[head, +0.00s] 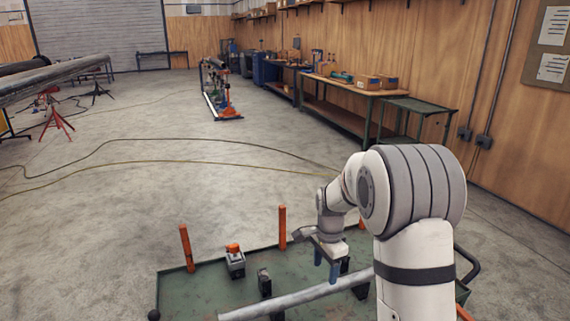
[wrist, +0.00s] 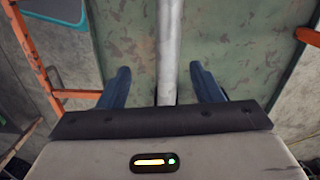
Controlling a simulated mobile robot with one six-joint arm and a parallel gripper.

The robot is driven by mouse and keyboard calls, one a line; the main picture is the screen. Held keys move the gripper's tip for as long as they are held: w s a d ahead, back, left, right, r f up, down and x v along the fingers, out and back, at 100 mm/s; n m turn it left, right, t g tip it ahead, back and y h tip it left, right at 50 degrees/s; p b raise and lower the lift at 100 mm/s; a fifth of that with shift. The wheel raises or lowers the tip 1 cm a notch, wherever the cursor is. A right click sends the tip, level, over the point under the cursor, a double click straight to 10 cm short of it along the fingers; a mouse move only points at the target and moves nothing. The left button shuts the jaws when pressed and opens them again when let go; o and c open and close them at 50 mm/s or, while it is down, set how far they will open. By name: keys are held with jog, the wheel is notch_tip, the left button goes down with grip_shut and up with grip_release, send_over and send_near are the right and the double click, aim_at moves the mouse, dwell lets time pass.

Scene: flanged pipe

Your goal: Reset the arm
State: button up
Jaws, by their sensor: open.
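My gripper (head: 327,268) is at the end of the white arm, above the right part of a green cart top (head: 195,290). In the wrist view my gripper (wrist: 161,85) has its two dark blue fingers spread apart. A grey pipe (wrist: 170,40) runs lengthwise below and shows between the fingers, with nothing seen gripped. In the head view the pipe (head: 300,299) lies across dark supports on the cart, and my arm hides its right end.
Orange posts (head: 187,247) stand at the cart's edges. A small orange-topped device (head: 235,261) and a dark block (head: 264,282) sit on the cart. Large pipes (head: 50,75) on stands are at left. Workbenches (head: 345,88) line the right wall. The middle floor is open, with cables across it.

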jog(key=s+d+r+n+t, duration=0.1)
jog(key=s+r+n, duration=0.6)
jog(key=s+r, duration=0.45)
jog(key=s+n+t, duration=0.1)
jog(key=s+n, duration=0.5)
jog(key=s, duration=0.9)
jog(key=shift+s+d+r+t, duration=0.2)
jog(key=shift+s+d+t, duration=0.1)
jog(key=shift+d+t, duration=0.1)
jog(key=shift+c, duration=0.3)
